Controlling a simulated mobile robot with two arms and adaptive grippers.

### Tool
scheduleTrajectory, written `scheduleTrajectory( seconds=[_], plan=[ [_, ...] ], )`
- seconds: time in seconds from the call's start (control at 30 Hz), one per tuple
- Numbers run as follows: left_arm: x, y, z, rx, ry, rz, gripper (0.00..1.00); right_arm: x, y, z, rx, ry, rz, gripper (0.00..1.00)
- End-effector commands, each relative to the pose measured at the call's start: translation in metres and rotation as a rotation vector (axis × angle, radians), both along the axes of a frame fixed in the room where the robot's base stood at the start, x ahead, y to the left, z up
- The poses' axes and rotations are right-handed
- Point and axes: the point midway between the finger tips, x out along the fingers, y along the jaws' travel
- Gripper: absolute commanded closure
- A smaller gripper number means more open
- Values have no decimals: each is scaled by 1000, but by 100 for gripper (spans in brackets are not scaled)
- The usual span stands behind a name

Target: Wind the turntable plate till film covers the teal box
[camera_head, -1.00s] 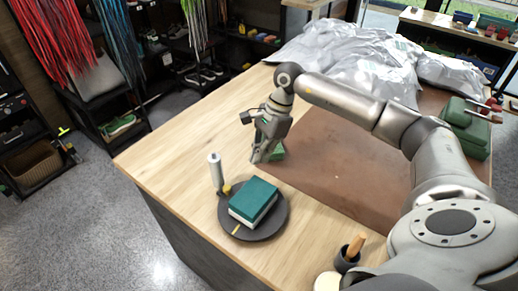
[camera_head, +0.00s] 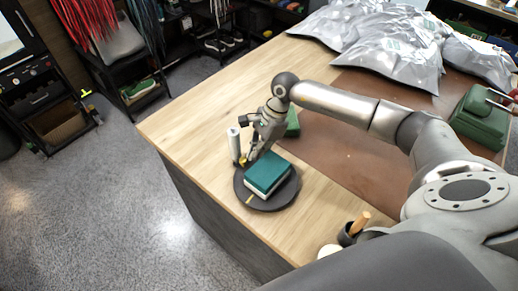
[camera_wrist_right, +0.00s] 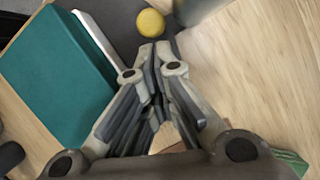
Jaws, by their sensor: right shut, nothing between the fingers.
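The teal box (camera_head: 268,173) with a white lower side lies on the dark round turntable plate (camera_head: 275,205). It fills the left of the right wrist view (camera_wrist_right: 60,75). A pale upright film roll (camera_head: 234,142) stands at the plate's far left edge. No film is visible over the teal box. A yellow knob (camera_head: 243,159) sits near the plate's rim by the roll; it also shows in the wrist view (camera_wrist_right: 150,22). My right gripper (camera_head: 248,161) is shut and empty, its tips just short of the knob. My left gripper is not in view.
A green block (camera_head: 292,123) lies behind my right gripper. Silver bags (camera_head: 390,50) cover the back of the table, and green boxes (camera_head: 478,120) stand at the right. A cup with a wooden handle (camera_head: 356,226) stands near the front. The left table top is clear.

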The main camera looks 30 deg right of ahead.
Motion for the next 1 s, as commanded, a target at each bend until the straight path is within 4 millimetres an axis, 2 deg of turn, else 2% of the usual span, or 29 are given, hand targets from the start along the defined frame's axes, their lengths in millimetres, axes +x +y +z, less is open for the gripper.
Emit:
scheduleTrajectory(
  seconds=[0.17,0.4,0.6,1.0],
  plan=[
    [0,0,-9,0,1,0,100,1,2,-3,1,-2,35,100],
    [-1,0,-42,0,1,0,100,3,10,-6,0,-4,234,100],
    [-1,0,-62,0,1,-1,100,3,17,-4,0,-4,362,100],
    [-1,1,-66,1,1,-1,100,1,20,1,1,0,411,100]
  ],
)
